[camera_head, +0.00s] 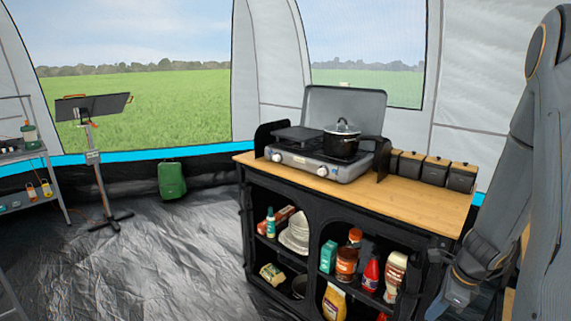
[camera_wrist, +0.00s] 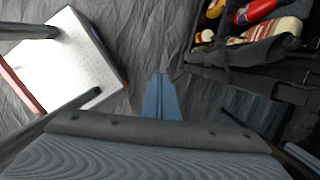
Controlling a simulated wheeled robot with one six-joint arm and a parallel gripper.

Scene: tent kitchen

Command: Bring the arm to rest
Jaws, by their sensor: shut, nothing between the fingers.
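My arm (camera_head: 525,130) comes down along the right edge of the head view, bent at a lower joint beside the right end of the kitchen unit. My gripper (camera_head: 438,308) hangs low there, near the bottom edge, pointing down and to the left. In the wrist view its blue-grey fingers (camera_wrist: 160,80) are together, with nothing between them. The fingertips point over the dark groundsheet (camera_wrist: 145,30). They look apart from the things around them. Part of the lower arm is cut off or dark in the head view.
The kitchen unit (camera_head: 395,203) with its stove (camera_head: 318,163), pot (camera_head: 341,141) and filled shelves stands close left of my gripper. Shelf bottles (camera_wrist: 255,12) show in the wrist view, with a white-topped thing (camera_wrist: 70,60) at left. The groundsheet (camera_head: 150,265) at left is mostly free.

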